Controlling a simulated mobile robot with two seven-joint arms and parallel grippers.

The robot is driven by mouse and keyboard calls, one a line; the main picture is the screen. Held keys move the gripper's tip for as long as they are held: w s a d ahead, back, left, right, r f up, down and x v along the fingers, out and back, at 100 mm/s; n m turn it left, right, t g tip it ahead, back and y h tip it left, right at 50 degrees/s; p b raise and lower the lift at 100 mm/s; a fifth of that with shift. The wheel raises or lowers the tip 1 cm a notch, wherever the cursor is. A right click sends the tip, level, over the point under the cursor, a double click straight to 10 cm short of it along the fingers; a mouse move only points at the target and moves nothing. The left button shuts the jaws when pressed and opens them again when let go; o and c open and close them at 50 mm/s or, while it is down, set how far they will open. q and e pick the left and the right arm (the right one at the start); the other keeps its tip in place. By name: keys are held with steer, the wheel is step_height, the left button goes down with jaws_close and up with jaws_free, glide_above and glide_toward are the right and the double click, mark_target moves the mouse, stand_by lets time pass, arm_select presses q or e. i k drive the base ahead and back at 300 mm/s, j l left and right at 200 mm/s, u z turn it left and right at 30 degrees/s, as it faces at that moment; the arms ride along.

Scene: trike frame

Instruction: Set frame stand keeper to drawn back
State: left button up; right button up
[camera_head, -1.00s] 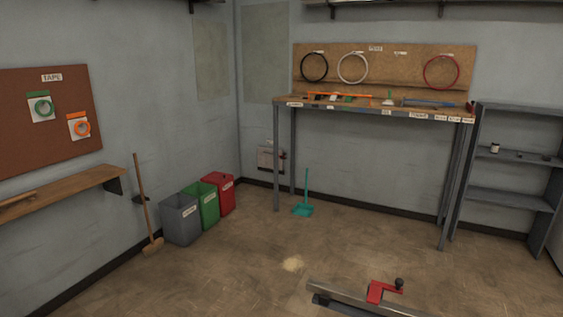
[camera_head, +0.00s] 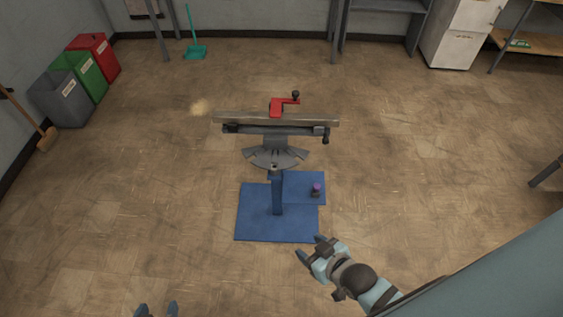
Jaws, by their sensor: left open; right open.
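The frame stand stands in mid-room, with a blue base (camera_head: 262,226), a blue post (camera_head: 278,195), a grey fan-shaped plate (camera_head: 276,158) and a long grey beam (camera_head: 240,118) on top. A red crank-like part (camera_head: 278,106) with a black knob sits on the beam. A small purple-topped part (camera_head: 316,188) shows at the base's right. I cannot tell which part is the keeper, nor its setting. My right gripper (camera_head: 311,248) is open and empty, nearer than the base's front right corner. My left gripper (camera_head: 157,309) is open; only its fingertips show at the bottom edge.
Grey (camera_head: 60,98), green (camera_head: 86,77) and red bins (camera_head: 95,57) and a broom (camera_head: 28,120) stand at the left wall. A teal dustpan (camera_head: 196,51) stands at the back. A white cabinet (camera_head: 462,35) is back right. Floor around the stand is clear.

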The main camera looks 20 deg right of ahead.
mark_target(276, 103)
steer(key=i+l+u, duration=0.1)
steer(key=i+l, duration=0.2)
steer(key=i, duration=0.15)
steer(key=i+l+u, duration=0.1)
steer(key=i+l, duration=0.25)
steer(key=i, duration=0.1)
